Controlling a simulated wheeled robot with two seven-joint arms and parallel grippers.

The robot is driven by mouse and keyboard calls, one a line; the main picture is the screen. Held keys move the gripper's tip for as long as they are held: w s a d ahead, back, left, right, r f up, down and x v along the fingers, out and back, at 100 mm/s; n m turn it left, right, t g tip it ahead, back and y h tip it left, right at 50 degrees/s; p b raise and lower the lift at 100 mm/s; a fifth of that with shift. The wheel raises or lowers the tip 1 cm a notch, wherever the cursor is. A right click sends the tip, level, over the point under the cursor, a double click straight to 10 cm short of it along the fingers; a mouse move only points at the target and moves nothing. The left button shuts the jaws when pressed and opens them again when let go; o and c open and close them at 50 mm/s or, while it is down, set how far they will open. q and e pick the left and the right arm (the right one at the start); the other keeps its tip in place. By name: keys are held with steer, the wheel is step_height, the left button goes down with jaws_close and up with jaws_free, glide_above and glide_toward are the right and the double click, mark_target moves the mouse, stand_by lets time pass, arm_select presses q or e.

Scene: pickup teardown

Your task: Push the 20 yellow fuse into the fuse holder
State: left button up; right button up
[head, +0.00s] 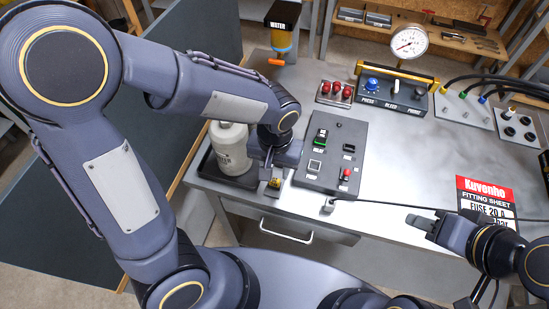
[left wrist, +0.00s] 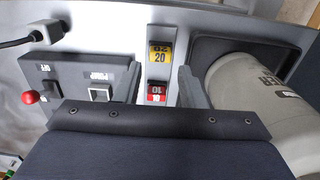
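The yellow fuse marked 20 (left wrist: 160,54) stands on the grey bench strip in the left wrist view; it also shows in the head view (head: 275,183). A red fuse marked 10 (left wrist: 156,91) is beside it, nearer the gripper body. My left gripper (left wrist: 162,76) is open above the fuses, one finger on each side, holding nothing. In the head view my left gripper (head: 274,168) is between the bottle and the control panel. A white-framed square opening labelled PUMP (head: 314,166) is on the panel; I cannot tell whether it is the fuse holder. My right gripper (head: 421,224) is far right; its fingers are unclear.
The dark control panel (head: 345,130) carries switches and a red knob. A grey bottle (head: 230,150) stands in a black tray (head: 207,170) left of my left gripper. A fitting sheet (head: 484,198) reading FUSE 20 A is at right. A black cable (head: 385,204) crosses the bench front.

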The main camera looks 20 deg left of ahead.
mark_target(275, 183)
arm_select(q)
steer(key=shift+f, duration=2.25)
jaws_close()
steer(key=shift+r, duration=0.15)
steer(key=shift+r+p, duration=0.7)
steer(key=shift+r, duration=0.05)
steer(key=shift+r, duration=0.2)
